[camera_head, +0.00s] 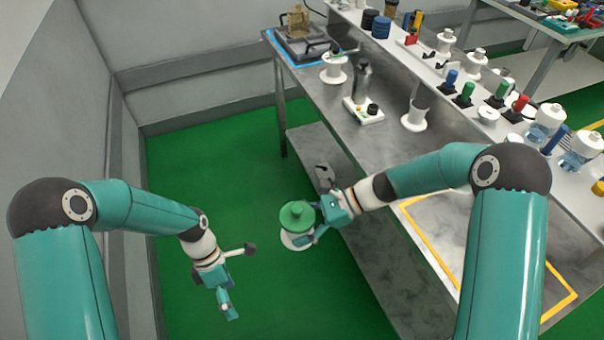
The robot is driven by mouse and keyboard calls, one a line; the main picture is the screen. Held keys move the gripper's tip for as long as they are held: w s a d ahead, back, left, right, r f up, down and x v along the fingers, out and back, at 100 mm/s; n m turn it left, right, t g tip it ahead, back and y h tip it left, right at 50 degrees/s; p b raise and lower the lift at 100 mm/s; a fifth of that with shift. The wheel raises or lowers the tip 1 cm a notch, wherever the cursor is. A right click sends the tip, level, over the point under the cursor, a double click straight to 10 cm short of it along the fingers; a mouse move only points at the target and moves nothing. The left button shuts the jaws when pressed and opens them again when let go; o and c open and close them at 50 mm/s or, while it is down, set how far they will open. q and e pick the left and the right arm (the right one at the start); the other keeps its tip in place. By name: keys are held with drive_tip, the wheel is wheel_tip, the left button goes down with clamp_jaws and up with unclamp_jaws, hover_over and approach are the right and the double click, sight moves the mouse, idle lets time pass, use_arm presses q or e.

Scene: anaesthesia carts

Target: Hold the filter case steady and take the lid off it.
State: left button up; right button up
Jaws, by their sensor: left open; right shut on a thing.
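The filter case (290,242) has a white body with a wide green lid (297,216) with a raised knob on top. The lid sits on the case, which looks roughly upright. My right gripper (314,226) is shut on the case from its right side and holds it in the air off the table's front edge. The gripper and lid hide much of the case body. My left gripper (240,281) is open and empty, left of and a little lower in the picture than the case, clearly apart from it.
The grey workbench (385,170) runs along the right, with a yellow-outlined area (440,222) near the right arm. A white device (362,108), white stands and several coloured bottles stand further back. The green floor (215,165) around the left gripper is clear.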

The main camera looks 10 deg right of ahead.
use_arm(q)
drive_tip(key=w+d+r+n+y, duration=0.1)
drive_tip(key=w+r+n, duration=0.2)
drive_tip(key=w+r, duration=0.4)
wheel_tip(320, 180, up, 23)
drive_tip(key=m+t+y, duration=0.1)
drive_tip(key=t+y, duration=0.1)
drive_tip(key=t, duration=0.3)
hover_over(301, 209)
wheel_tip(301, 209, down, 12)
drive_tip(key=shift+f, duration=0.15)
drive_tip(key=shift+c, duration=0.3)
